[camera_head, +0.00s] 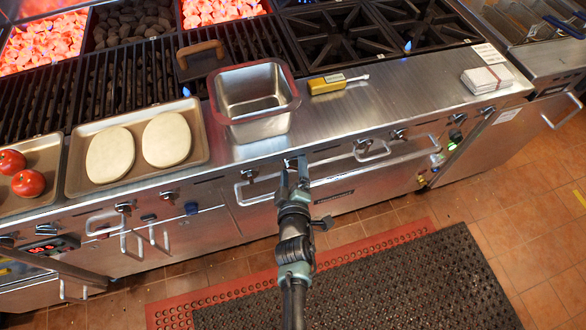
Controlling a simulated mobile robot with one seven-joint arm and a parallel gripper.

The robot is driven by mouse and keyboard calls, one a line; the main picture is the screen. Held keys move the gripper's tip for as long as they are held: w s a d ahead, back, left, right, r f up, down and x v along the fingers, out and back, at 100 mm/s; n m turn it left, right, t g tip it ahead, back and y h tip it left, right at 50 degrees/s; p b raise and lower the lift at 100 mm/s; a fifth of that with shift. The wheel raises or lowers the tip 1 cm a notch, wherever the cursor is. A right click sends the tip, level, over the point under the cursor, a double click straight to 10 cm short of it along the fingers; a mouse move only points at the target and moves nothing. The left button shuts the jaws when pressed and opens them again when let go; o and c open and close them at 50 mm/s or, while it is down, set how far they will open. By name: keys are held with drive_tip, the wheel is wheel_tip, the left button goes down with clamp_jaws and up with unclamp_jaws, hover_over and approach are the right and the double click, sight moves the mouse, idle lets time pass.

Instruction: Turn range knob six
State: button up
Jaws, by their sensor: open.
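A row of several dark range knobs runs along the steel front of the grill line. One knob (291,161) shows at the tips of my gripper (294,167), which is open and points at the front panel. The fingers partly hide this knob, and I cannot tell whether they touch it. Another knob (249,174) sits just left of the gripper, and one knob (362,145) sits to the right. Further right is a knob (399,134). No number is readable on any knob, so I cannot tell which is six.
Oven door handles (350,163) run below the knobs. On the counter above stand a steel pan (283,122), a yellow thermometer-like tool (327,85), a tray (75,178) with two dough rounds and white napkins (487,79). Floor mats (350,285) lie below.

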drive_tip(key=v, duration=1.3)
idle(0.4)
